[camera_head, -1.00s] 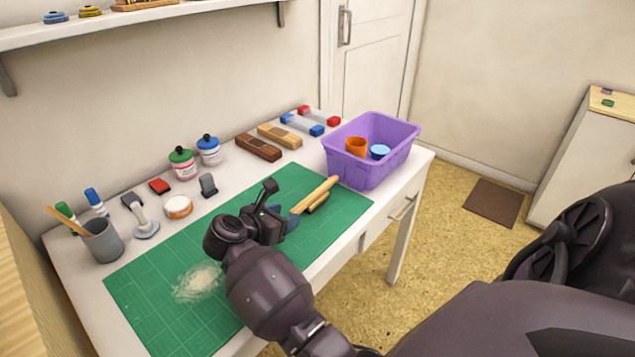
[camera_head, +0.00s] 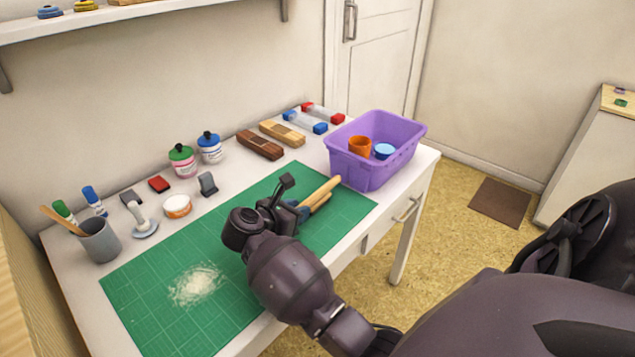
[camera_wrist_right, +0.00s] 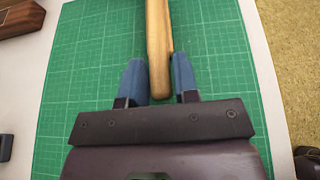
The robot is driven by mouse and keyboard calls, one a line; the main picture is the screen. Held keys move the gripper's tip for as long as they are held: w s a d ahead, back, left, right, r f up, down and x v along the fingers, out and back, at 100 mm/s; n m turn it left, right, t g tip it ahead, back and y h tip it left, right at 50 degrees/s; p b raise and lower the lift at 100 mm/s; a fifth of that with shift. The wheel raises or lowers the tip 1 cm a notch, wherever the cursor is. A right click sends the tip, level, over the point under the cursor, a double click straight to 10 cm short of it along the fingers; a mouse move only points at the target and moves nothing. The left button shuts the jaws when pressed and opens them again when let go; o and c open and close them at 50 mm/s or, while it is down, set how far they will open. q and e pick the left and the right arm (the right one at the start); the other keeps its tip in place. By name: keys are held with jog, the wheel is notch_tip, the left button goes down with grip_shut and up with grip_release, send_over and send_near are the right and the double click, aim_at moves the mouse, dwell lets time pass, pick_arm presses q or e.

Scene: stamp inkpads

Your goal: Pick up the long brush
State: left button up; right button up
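A long wooden handle (camera_head: 324,190), which looks like the long brush, lies on the green cutting mat (camera_head: 345,208) in front of the purple crate. My right gripper (camera_head: 300,211) is low over the mat at the handle's near end. In the right wrist view, the handle (camera_wrist_right: 158,45) runs from the top edge down between the two blue fingertips (camera_wrist_right: 161,78). The fingers look open around it, with little space at the sides. No bristles are visible. My left gripper is not in view.
The purple crate (camera_head: 357,172) with an orange cup (camera_head: 360,147) and a blue one (camera_head: 384,151) stands just beyond the handle. Wooden blocks, ink bottles, stamps and a grey pen cup (camera_head: 100,243) line the back. A pale powder patch (camera_head: 197,285) lies on the mat.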

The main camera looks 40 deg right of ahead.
grip_shut()
